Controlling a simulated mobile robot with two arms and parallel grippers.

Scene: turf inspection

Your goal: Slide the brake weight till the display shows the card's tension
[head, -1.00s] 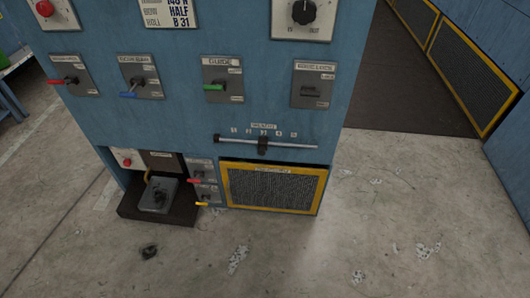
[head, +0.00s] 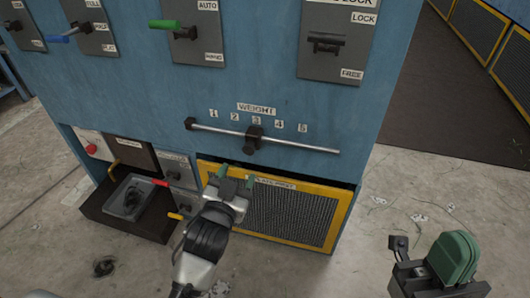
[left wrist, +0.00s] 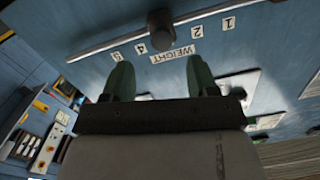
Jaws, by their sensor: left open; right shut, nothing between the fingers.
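The brake weight (head: 254,134) is a dark knob on a thin horizontal rail (head: 300,146) under the WEIGHT scale (head: 257,107), marked 1 to 5. It sits below the 3. My left gripper (head: 236,176) is open and empty, below and slightly left of the weight, apart from it. In the left wrist view the scene is upside down; the weight (left wrist: 160,25) lies beyond and between the open green fingers (left wrist: 160,80). My right gripper (head: 452,258) is shut and empty at the lower right, away from the panel. The display and the card are out of view.
A lever plate marked LOCK and FREE (head: 325,45) and a green-handled AUTO lever (head: 172,25) are above the rail. A yellow-framed grille (head: 340,215) is below it. A tray (head: 130,198) and small red and yellow levers are at lower left.

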